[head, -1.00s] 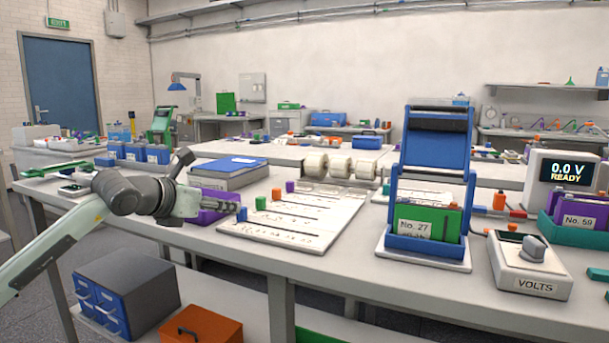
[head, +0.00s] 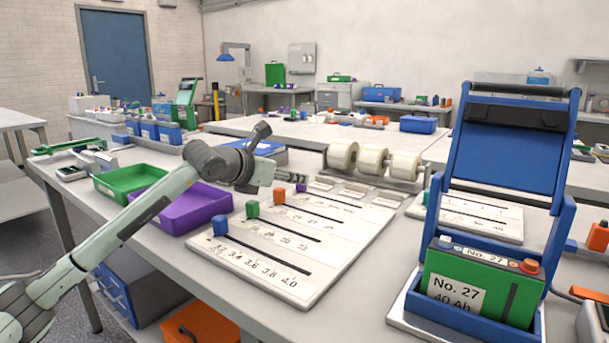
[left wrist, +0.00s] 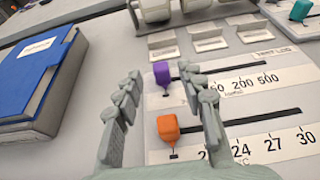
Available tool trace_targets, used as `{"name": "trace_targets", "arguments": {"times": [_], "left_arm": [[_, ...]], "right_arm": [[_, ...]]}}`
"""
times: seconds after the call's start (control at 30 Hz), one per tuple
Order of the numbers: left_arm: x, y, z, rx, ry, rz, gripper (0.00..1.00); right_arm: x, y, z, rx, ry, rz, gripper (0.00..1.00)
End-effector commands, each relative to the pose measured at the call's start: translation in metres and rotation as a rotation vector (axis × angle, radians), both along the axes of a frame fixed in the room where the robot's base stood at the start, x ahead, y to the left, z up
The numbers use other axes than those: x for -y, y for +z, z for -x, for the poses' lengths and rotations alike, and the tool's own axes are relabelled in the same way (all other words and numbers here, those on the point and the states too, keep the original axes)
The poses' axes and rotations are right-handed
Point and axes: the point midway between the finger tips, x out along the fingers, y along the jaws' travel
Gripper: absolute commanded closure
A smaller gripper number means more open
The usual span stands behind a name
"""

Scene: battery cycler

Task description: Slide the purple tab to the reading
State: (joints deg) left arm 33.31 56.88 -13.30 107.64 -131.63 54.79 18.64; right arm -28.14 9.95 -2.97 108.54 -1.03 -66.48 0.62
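The purple tab (left wrist: 161,73) sits at the left end of its slot on the white slider board (head: 330,262). Its printed scale (left wrist: 243,84) shows 200 and 500 at the right. My left gripper (head: 299,178) is over the far left part of the board. In the left wrist view its fingers are open, one on each side of the purple tab, with no contact visible. The orange tab (left wrist: 168,127) lies nearer, also between the fingers. My right gripper is not in view.
Green (head: 252,209) and blue (head: 220,226) tabs stand at the left ends of nearer slots. White rolls (head: 374,160) stand behind the board. A blue binder (left wrist: 38,75) lies left of it. A blue stand (head: 507,150) holds battery No. 27 (head: 508,290) at right.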

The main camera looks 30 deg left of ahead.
Motion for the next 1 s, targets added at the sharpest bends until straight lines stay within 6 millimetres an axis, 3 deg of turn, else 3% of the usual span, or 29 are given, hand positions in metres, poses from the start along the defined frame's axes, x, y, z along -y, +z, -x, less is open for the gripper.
{"name": "trace_targets", "arguments": {"times": [0.1,0.3,0.67,1.0], "left_arm": [[0.003,-0.005,-0.019,0.001,-0.001,0.004,0.60],[0.006,-0.015,-0.040,0.001,-0.001,0.003,0.60],[0.006,-0.019,-0.045,0.000,0.000,0.000,0.62],[0.006,-0.019,-0.045,0.000,-0.001,0.000,1.00]], "right_arm": [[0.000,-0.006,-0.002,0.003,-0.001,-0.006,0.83],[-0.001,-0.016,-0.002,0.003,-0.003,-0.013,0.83],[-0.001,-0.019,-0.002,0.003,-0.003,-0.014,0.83],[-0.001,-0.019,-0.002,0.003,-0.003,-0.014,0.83]]}}
